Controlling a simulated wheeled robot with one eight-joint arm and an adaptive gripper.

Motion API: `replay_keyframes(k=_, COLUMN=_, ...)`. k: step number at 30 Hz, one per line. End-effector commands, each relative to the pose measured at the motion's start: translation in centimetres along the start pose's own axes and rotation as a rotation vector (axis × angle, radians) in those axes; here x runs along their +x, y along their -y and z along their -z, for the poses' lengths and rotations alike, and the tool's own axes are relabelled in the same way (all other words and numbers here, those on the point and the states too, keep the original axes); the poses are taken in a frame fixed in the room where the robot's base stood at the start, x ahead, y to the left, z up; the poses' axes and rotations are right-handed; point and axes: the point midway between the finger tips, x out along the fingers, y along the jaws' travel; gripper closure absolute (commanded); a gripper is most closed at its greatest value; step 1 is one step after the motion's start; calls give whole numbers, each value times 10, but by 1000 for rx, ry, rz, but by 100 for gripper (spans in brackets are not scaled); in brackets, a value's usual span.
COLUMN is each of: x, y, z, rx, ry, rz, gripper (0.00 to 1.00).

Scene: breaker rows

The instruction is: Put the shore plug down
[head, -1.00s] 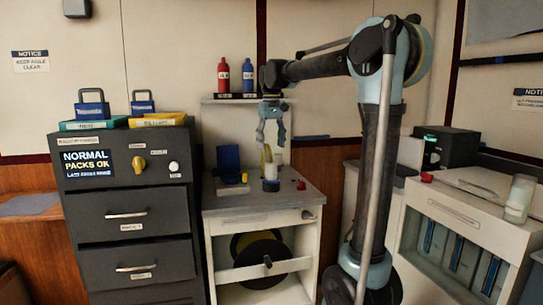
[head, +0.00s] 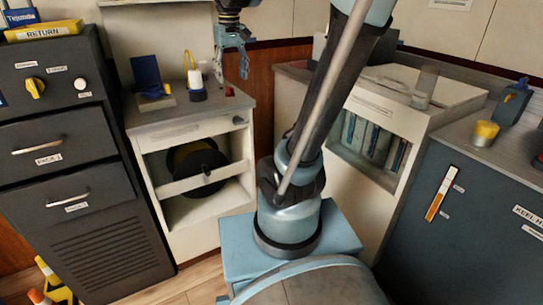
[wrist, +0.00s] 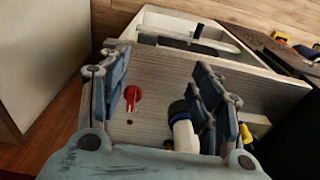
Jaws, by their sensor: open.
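The shore plug appears to be the white cylinder with a dark blue band (head: 197,88), standing upright on the small cabinet's grey top (head: 180,112). A yellow loop rises beside it. My gripper (head: 234,68) is open and empty. In the head view it hangs above and to the right of the plug, apart from it.
A dark blue upright block (head: 146,75) stands left of the plug. A cable reel (head: 197,165) sits in the shelf below. A dark drawer cabinet (head: 70,150) stands at left, a white open-fronted cabinet (head: 400,110) at right. Floor shows at lower left.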

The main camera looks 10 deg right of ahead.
Motion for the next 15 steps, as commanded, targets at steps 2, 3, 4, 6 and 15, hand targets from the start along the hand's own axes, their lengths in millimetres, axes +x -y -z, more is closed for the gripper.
replay_keyframes(k=2, x=19, y=-10, z=-29, rx=27, ry=-13, rz=-3, gripper=42)
replay_keyframes(k=3, x=28, y=-14, z=-42, rx=40, ry=-19, rz=-4, gripper=42)
replay_keyframes(k=4, x=35, y=-17, z=-51, rx=49, ry=-23, rz=-5, gripper=42)
replay_keyframes(k=6, x=52, y=-22, z=-73, rx=70, ry=-34, rz=-8, gripper=42)
replay_keyframes(k=15, x=137, y=-38, z=-164, rx=160, ry=-80, rz=-22, gripper=42)
